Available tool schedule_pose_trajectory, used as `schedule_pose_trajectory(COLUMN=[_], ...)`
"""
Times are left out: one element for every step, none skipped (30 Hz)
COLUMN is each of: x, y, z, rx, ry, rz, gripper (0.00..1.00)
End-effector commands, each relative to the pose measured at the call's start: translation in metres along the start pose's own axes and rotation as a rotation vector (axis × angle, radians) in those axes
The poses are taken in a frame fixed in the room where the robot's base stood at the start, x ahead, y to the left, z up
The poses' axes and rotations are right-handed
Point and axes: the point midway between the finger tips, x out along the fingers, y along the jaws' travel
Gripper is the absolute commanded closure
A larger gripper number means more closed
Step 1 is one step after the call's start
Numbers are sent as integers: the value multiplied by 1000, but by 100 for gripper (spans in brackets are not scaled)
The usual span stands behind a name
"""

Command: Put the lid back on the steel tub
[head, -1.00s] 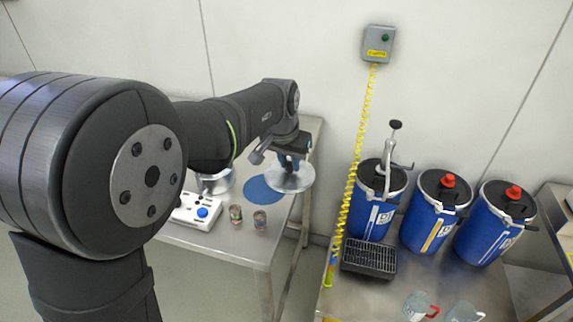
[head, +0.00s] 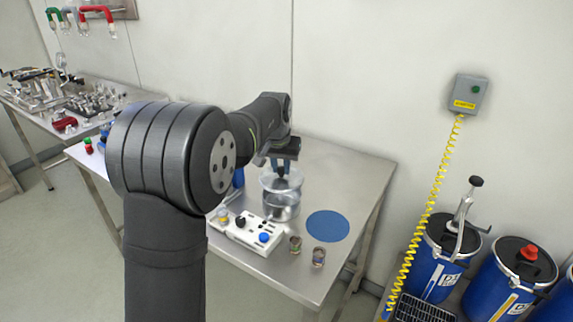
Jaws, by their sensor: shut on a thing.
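The steel tub (head: 281,208) stands on the steel table, behind the white control box. My gripper (head: 284,172) is directly above the tub and points down. It is shut on the lid (head: 270,182), a thin pale disc that shows at the level of the tub's mouth. The lid looks roughly level and lined up over the tub. I cannot tell whether it touches the rim all round. The fingertips and the lid's knob are partly hard to make out against the tub.
A white control box (head: 250,232) with knobs stands close in front of the tub. Two small jars (head: 319,257) stand to its right. A flat blue round mat (head: 328,226) lies bare on the table (head: 352,182). Blue drums (head: 436,262) stand farther right.

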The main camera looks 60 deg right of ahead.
Motion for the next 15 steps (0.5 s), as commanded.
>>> schedule_pose_trajectory(x=[5, 8, 12, 15, 18, 22, 25, 28, 31, 33, 35, 38, 39, 41, 42], y=[0, 0, 0, 0, 0, 0, 0, 0, 1, 1, 1, 1, 1, 1, 1], z=[2, 3, 4, 5, 6, 7, 8, 8, 9, 10, 10, 11, 11, 12, 12], rx=[1, 1, 1, 1, 1, 1, 1, 1, 1, 1, 1, 1, 1, 1, 1], ry=[-2, -3, -2, -2, -2, -2, -2, -2, -2, -3, -3, -2, -1, -1, 0], rz=[0, 0, 0, 0, 0, 0, 0, 0, 0, 0, 0, 0, 0, 0, 0], gripper=[100, 100, 100, 100, 100, 100, 100, 100, 100, 100, 100, 100, 100, 100, 100])
